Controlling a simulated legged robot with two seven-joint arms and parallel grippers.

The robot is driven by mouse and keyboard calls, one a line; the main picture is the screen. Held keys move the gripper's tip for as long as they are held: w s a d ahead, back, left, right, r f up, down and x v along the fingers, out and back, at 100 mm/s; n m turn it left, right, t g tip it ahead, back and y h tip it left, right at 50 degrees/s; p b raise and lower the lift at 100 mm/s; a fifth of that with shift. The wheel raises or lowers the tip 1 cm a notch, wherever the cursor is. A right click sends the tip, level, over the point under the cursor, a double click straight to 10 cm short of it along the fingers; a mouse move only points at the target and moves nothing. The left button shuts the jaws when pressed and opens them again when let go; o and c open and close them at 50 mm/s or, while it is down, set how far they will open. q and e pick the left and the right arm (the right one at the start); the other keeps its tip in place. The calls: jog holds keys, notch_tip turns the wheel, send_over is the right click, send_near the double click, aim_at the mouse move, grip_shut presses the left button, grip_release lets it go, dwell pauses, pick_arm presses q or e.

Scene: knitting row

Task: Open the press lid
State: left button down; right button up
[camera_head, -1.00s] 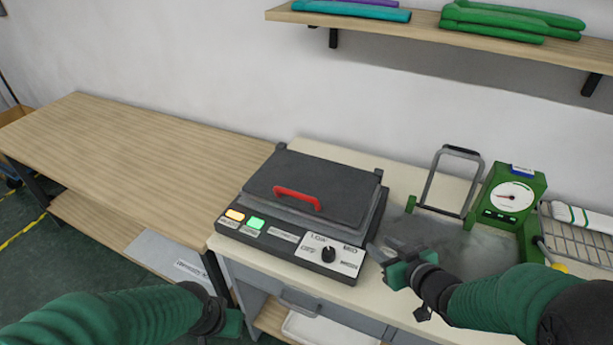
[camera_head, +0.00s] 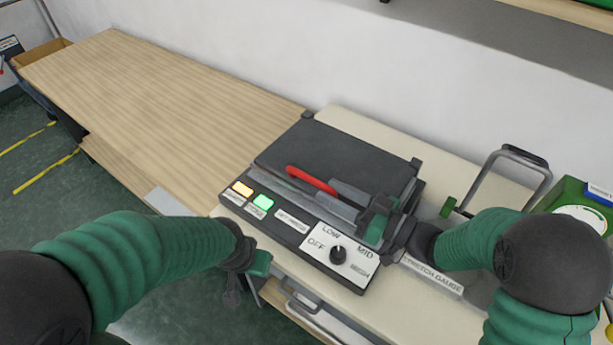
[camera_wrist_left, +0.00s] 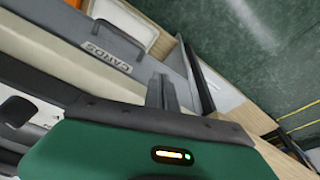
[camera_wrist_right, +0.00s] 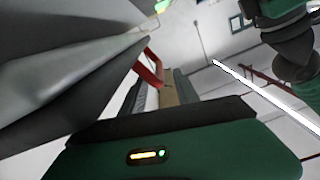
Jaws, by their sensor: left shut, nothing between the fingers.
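The press (camera_head: 290,215) stands on the cream worktop with its dark grey lid (camera_head: 335,150) lying flat, closed. A red handle (camera_head: 310,179) is on the lid's front; it also shows in the right wrist view (camera_wrist_right: 150,70). My right gripper (camera_head: 342,198) is over the lid's front right, fingers apart, with its tips at the handle's right end. I cannot tell whether they touch the handle or straddle it. My left gripper (camera_head: 234,296) is shut and empty, low in front of the worktop's left end; its fingers show in the left wrist view (camera_wrist_left: 161,90).
The press front has lit orange and green buttons and a black knob (camera_head: 338,254). A wooden table (camera_head: 170,105) with a clear top is at the left. Drawers lie below the worktop.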

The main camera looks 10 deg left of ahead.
aim_at(293, 172)
jog(key=x, duration=0.7)
jog(key=shift+w+a, duration=0.15)
jog(key=shift+w, duration=0.05)
jog(key=shift+f, duration=0.1)
grip_shut()
jog(key=shift+f, duration=0.15)
dwell(0.8)
